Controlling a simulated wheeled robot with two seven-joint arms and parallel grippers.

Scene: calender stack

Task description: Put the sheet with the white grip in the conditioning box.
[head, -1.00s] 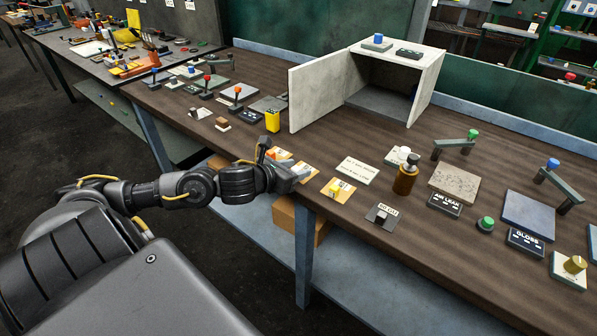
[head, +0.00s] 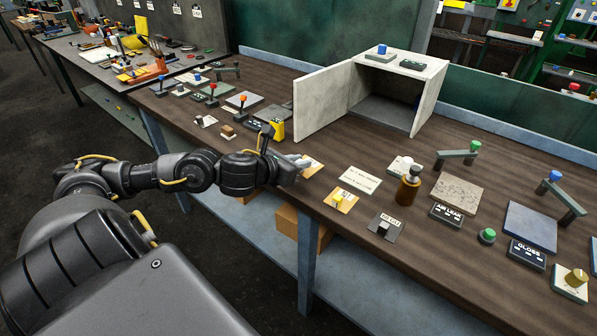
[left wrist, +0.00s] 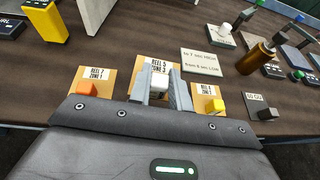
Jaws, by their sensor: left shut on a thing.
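The sheet with the white grip (left wrist: 160,80) is tan and labelled "REEL 5 ZONE 3" in the left wrist view. Its tan edge also shows in the head view (head: 315,168), partly hidden by my gripper. My left gripper (head: 300,163) is shut on the white grip, with one finger on each side of it in the left wrist view (left wrist: 162,90). The sheet looks at or near the table top; I cannot tell whether it is lifted. The conditioning box (head: 428,103), pale grey, stands at the table's back with its door (head: 322,103) swung open to the left. My right gripper is not in view.
A sheet with an orange grip (left wrist: 90,90) lies left of the held one, a sheet with a yellow grip (head: 342,198) right. Table (head: 350,140) between sheets and box is mostly clear.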

